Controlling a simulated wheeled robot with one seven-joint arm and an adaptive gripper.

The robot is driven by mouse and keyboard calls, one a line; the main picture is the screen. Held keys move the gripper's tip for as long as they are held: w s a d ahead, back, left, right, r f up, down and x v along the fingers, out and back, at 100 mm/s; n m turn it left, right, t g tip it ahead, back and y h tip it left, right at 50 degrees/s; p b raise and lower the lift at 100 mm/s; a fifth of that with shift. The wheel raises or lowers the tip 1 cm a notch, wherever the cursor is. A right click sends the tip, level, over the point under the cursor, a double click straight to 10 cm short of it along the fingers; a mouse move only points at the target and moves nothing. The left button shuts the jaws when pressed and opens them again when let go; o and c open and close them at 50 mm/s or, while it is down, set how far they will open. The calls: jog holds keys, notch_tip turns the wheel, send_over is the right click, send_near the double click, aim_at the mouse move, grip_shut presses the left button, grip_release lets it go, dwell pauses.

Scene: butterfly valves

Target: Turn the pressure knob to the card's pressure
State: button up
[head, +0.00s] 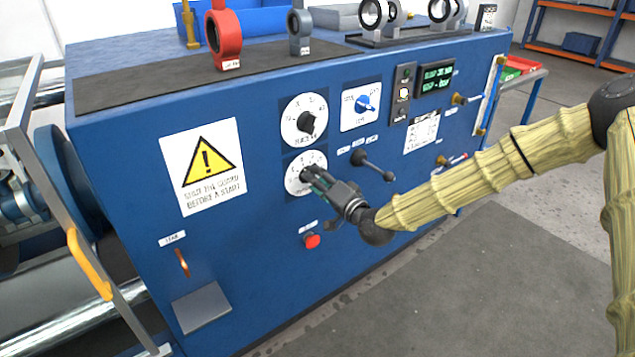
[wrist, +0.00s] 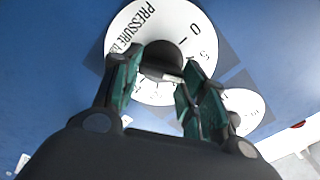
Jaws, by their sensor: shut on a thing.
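The pressure dial (wrist: 185,22) is a white disc lettered PRESSURE, with a black knob (wrist: 160,58) at its centre, in the wrist view. My gripper (wrist: 161,70) has its two green-padded fingers on either side of that knob, shut on it. In the head view my gripper (head: 313,178) reaches the lower white dial (head: 293,183) and hides much of its knob and face. The knob's exact setting is hidden. A white printed card (head: 422,132) is on the panel to the right; its text is too small to read.
Another white dial (head: 304,105) with a black knob is just above. A blue selector (head: 363,103), a black lever (head: 373,164), a green-lettered display (head: 437,79) and a red button (head: 312,241) are on the same blue panel. Valves stand on top.

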jog(key=shift+f+m, duration=0.1)
jog(key=shift+m, duration=0.7)
jog(key=o, duration=1)
jog(key=v, duration=1.2)
